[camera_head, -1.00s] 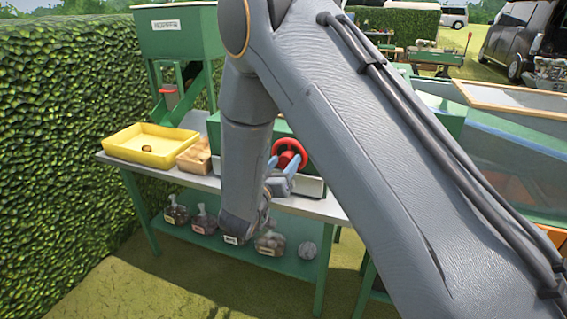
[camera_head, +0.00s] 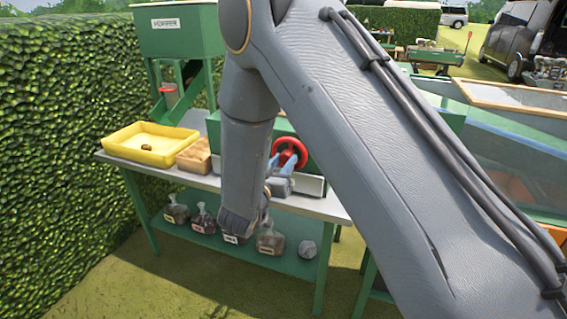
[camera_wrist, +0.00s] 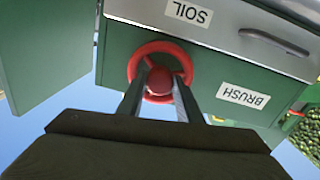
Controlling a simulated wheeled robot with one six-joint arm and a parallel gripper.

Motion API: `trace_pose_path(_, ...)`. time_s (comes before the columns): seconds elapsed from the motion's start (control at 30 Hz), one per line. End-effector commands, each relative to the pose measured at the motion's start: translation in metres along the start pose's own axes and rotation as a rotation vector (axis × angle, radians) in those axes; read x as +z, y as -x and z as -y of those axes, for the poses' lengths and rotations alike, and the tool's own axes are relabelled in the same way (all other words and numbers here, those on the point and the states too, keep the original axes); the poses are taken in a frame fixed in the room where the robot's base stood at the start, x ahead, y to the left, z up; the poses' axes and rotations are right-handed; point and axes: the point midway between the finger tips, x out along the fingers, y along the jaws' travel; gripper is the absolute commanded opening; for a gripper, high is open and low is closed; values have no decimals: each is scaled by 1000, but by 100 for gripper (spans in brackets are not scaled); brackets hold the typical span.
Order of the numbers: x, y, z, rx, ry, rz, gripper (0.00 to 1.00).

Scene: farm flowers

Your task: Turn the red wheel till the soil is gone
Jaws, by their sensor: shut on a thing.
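The red wheel (camera_head: 291,152) is on the front of a green box (camera_head: 214,128) on the bench. It also shows in the wrist view (camera_wrist: 160,56), a ring with a round red hub, mounted on a green panel. My gripper (camera_head: 284,165) is at the wheel, and its two fingers reach it in the wrist view (camera_wrist: 160,82). The gripper is shut on the wheel, one finger on each side of the hub. A SOIL label (camera_wrist: 188,12) and a BRUSH label (camera_wrist: 243,95) appear upside down near the wheel. I see no loose soil clearly.
A yellow tray (camera_head: 126,139) with a small brown thing in it and a wooden block (camera_head: 195,158) sit left on the bench. A green hopper (camera_head: 177,30) stands behind. Bags line the lower shelf (camera_head: 205,238). A hedge (camera_head: 70,110) borders the left.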

Motion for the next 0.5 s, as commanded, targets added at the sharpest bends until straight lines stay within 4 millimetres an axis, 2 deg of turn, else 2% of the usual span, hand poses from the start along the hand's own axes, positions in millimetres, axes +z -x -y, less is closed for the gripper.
trace_pose_path(0.5,0,-1,0,-2,-474,13,10)
